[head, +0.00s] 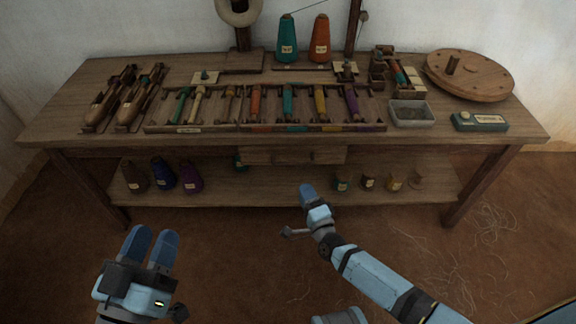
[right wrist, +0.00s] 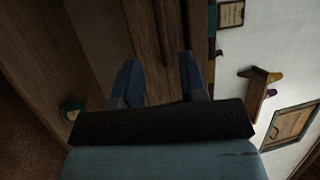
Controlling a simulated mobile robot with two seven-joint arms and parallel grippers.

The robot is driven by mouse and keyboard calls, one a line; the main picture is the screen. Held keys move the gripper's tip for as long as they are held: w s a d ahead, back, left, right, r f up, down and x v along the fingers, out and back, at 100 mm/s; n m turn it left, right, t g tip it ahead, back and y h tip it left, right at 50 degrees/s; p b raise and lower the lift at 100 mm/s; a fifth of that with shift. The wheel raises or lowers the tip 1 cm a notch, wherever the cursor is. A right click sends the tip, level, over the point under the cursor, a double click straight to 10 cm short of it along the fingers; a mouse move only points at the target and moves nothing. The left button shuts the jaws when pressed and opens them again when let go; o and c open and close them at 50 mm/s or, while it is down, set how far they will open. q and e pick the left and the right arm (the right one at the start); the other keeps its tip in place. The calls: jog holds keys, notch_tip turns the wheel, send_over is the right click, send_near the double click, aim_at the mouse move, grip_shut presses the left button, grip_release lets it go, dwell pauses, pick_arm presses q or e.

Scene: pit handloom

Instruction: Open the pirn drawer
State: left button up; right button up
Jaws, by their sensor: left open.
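The pirn drawer (head: 265,156) is a wooden front under the middle of the table top, and it looks closed. My right gripper (head: 306,190) is just below and in front of it in the head view, with one finger hiding the other. In the right wrist view my right gripper (right wrist: 160,75) has its two blue fingers apart with nothing between them. Wooden boards lie beyond the fingertips; whether they touch the drawer I cannot tell. My left gripper (head: 153,245) is open and empty, low at the left, well away from the drawer.
The wooden table (head: 400,150) carries a rack of colored pirns (head: 262,126), shuttles (head: 105,100), a grey tray (head: 412,113) and a round wooden disc (head: 470,75). The lower shelf (head: 265,190) holds dark cones (head: 162,175) and small jars.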

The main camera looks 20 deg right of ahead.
aim_at(291, 164)
jog(key=b+x, duration=0.2)
jog(key=x, duration=0.9)
pick_arm(q)
jog(key=shift+g, duration=0.7)
notch_tip(291, 164, down, 4)
jog(key=shift+w+d, duration=0.1)
jog(key=shift+d, duration=0.05)
pick_arm(e)
grip_shut()
